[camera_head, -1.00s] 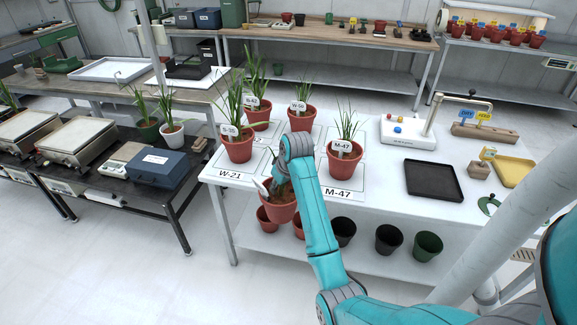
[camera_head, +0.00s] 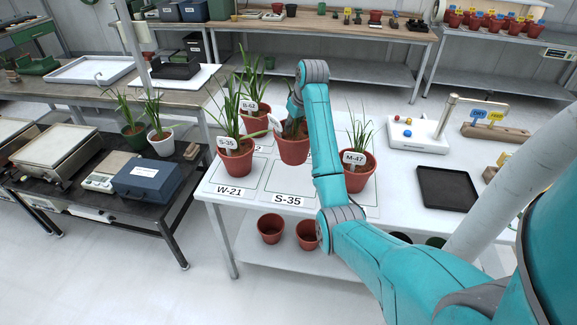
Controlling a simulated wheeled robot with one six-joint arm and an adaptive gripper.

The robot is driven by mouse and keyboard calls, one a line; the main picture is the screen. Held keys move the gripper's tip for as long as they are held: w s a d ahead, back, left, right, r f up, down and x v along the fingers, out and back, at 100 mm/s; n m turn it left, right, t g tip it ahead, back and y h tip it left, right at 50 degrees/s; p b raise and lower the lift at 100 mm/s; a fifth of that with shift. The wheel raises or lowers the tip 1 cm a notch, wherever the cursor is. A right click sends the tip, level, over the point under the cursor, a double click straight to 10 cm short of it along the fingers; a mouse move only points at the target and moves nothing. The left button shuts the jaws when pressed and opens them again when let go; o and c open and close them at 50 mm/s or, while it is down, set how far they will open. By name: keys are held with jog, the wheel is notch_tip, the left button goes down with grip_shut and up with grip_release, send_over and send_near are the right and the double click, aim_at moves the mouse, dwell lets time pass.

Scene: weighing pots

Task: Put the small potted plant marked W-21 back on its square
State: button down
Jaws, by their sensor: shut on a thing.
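My gripper (camera_head: 292,104) is largely hidden behind my own arm and is shut on a red potted plant (camera_head: 293,148). The plant is held above the table's back middle; its white tag is tilted and I cannot read it. The square marked W-21 (camera_head: 229,191) is at the table's front left. The red pot tagged S-35 (camera_head: 236,162) appears to stand on that square, behind its printed label. The square marked S-35 (camera_head: 288,199), to its right, shows bare in its visible part.
The pot tagged M-47 (camera_head: 356,172) stands close to my arm's right. A black tray (camera_head: 447,188) lies on the right. Empty pots (camera_head: 271,228) stand on the lower shelf.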

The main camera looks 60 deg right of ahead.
jog(key=shift+w+d+f, duration=0.1)
jog(key=shift+f, duration=4.7)
jog(key=c, duration=0.9)
grip_release()
jog(key=shift+f, duration=0.2)
jog(key=shift+c, duration=0.2)
